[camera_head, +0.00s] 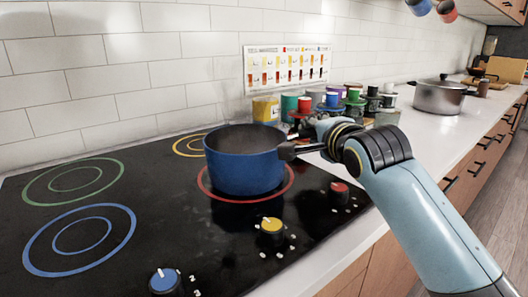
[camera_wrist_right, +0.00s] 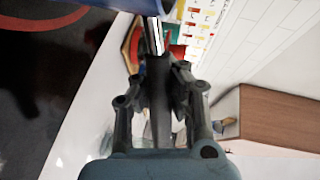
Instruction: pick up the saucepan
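The blue saucepan (camera_head: 245,165) stands upright on the red-ringed burner at the centre of the head view, and looks empty inside. Its dark handle (camera_head: 303,148) points right, towards my right gripper. A bit of its blue side shows at the top of the right wrist view (camera_wrist_right: 110,5). My right gripper (camera_head: 320,147) is at the handle, its fingers partly hidden in the head view. In the right wrist view the handle (camera_wrist_right: 159,95) runs between the two fingers (camera_wrist_right: 158,72), which are closed in on it from both sides. My left gripper is not in view.
The black cooktop (camera_head: 130,200) has coloured rings and knobs, including a yellow knob (camera_head: 271,228) in front of the saucepan. Coloured cups (camera_head: 305,105) stand close behind my right gripper. A steel pot (camera_head: 440,95) stands farther back on the white counter.

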